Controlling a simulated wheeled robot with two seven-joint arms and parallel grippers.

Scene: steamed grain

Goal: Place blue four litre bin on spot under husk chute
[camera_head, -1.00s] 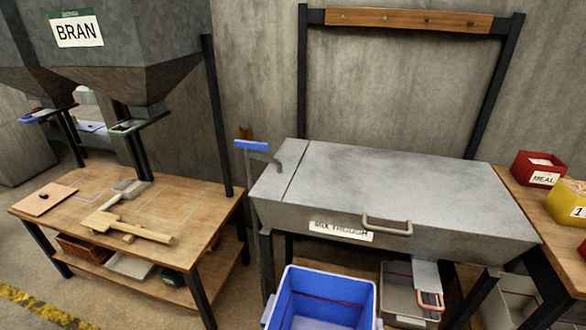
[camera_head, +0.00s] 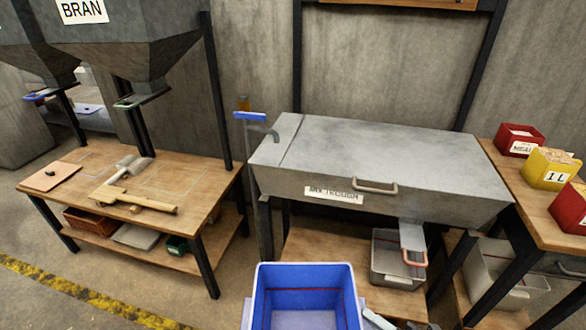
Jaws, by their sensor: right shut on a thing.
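The blue bin (camera_head: 302,273) shows at the bottom centre, upright and cut off by the lower edge. Its inside looks empty, with a red line around the wall. My right gripper (camera_head: 374,318) shows only in part at the bin's lower right side, shut on the bin; its fingertips are mostly hidden. My left gripper is not clearly in view. No label reading husk is visible. A chute (camera_head: 140,88) under the BRAN hopper hangs over the left wooden table (camera_head: 200,172), where faint outlined spots show. Another chute (camera_head: 48,85) hangs farther left.
A wooden scraper-like tool (camera_head: 132,200), a scoop (camera_head: 128,168) and a board (camera_head: 52,176) lie on the left table. The mix trough (camera_head: 390,150) stands behind the bin, with a grey tub (camera_head: 390,262) below. Red and yellow boxes (camera_head: 550,168) sit at right.

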